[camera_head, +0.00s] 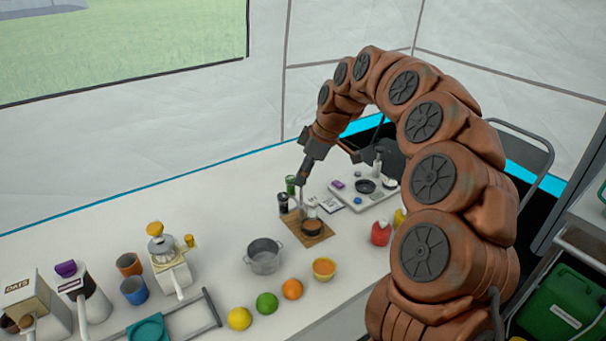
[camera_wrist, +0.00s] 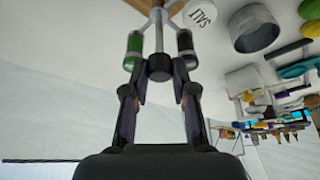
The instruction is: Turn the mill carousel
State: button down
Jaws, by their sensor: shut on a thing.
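The mill carousel stands on a square wooden board (camera_head: 318,238) on the counter. Its mills include a green one (camera_head: 291,184) and a black one (camera_head: 283,203), with a white one (camera_head: 311,207) beside the post. In the wrist view the green mill (camera_wrist: 134,52) and black mill (camera_wrist: 185,48) hang on thin arms either side of a dark central knob (camera_wrist: 159,67). A white lid marked SALT (camera_wrist: 201,15) is near them. My gripper (camera_wrist: 160,78) is shut on the knob from above; it also shows in the head view (camera_head: 302,186). The fingers partly hide the carousel's middle.

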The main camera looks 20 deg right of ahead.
dwell(0.4)
jog(key=c, duration=0.9)
grip_release()
jog(key=shift+c, duration=0.2)
jog(key=v, duration=1.2)
jog(key=shift+w, duration=0.1)
